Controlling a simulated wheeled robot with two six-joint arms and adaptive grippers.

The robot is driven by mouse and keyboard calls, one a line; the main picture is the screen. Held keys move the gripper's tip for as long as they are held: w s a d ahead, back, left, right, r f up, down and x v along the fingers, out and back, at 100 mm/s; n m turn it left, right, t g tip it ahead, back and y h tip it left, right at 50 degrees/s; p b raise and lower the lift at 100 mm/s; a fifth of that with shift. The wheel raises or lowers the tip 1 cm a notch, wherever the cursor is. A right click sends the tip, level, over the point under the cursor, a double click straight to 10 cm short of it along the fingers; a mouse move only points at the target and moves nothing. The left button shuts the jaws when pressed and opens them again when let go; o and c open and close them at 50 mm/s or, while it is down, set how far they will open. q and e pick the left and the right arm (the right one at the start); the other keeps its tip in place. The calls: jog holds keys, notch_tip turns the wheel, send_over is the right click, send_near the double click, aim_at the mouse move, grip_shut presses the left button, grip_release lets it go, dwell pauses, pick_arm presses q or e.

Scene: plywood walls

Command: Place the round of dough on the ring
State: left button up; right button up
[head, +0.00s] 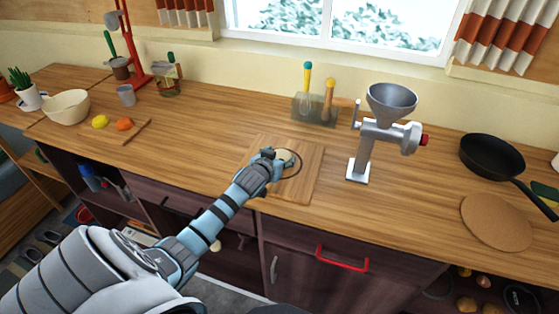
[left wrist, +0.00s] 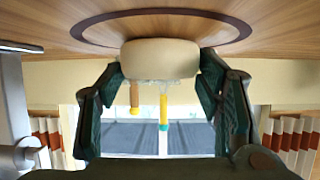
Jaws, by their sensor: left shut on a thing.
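The pale round of dough (head: 285,156) shows just past my left gripper (head: 273,158) in the head view. In the left wrist view the dough (left wrist: 160,58) sits between the two dark fingers of the left gripper (left wrist: 160,65), which is shut on it. The dark thin ring (head: 301,164) lies on a wooden board (head: 299,190). In the left wrist view the ring (left wrist: 225,42) curves around the dough, with wood showing inside it. I cannot tell whether the dough touches the board. The gripper and arm hide the ring's left part in the head view. My right gripper is not seen.
A metal grinder (head: 366,140) stands right of the board. A utensil holder (head: 315,110) is behind it. A black pan (head: 491,157) and round cork mat (head: 496,221) lie farther right. The counter left of the board is mostly clear.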

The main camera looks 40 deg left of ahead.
pick_arm(q)
jog(key=shift+f, duration=0.15)
jog(key=o, duration=1.2)
jog(key=shift+f, duration=0.1)
jog(key=shift+r, duration=0.2)
jog(key=p+v, duration=0.2)
jog(key=v, duration=1)
jog(key=shift+s+a+p, duration=0.1)
jog(key=shift+p, duration=0.2)
jog(key=shift+f, duration=0.1)
